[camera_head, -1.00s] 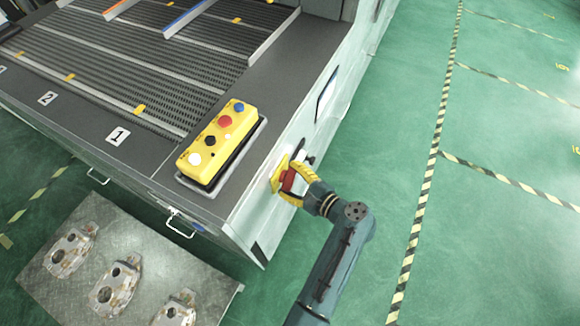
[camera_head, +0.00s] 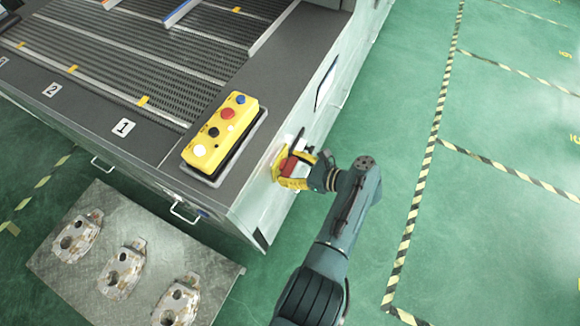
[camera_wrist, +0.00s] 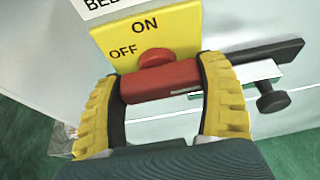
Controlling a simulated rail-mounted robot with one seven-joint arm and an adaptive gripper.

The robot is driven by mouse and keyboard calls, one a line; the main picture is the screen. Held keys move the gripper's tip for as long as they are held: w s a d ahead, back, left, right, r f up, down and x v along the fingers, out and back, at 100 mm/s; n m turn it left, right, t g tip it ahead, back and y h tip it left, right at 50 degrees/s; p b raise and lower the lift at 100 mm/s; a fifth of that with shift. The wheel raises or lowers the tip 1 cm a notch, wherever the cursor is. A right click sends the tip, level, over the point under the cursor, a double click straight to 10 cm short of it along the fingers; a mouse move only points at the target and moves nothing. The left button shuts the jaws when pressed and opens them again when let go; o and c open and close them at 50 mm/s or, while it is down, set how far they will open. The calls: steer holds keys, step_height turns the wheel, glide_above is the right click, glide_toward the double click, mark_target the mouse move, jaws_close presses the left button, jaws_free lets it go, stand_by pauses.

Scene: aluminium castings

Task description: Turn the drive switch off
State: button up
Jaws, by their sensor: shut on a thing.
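The drive switch is a red handle (camera_wrist: 160,82) with a round red hub on a yellow plate (camera_wrist: 175,30) marked ON and OFF. In the wrist view the handle lies crosswise, roughly parallel to the plate's top edge, below the OFF mark. My gripper (camera_wrist: 163,100) is shut on the handle, one yellow finger at each end. In the head view my gripper (camera_head: 303,170) is at the cabinet's right side wall, with the red handle (camera_head: 288,166) between its fingers. The fingers hide parts of the handle and plate.
A black bar (camera_wrist: 275,53) and a black knob (camera_wrist: 272,98) sit right of the plate. A yellow button box (camera_head: 220,132) stands on the cabinet top. A metal plate with castings (camera_head: 125,268) is at lower left. The green floor at right is clear.

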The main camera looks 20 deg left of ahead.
steer(key=shift+f, duration=0.15)
stand_by(0.4)
steer(key=o, duration=1.1)
steer(key=v, duration=1.2)
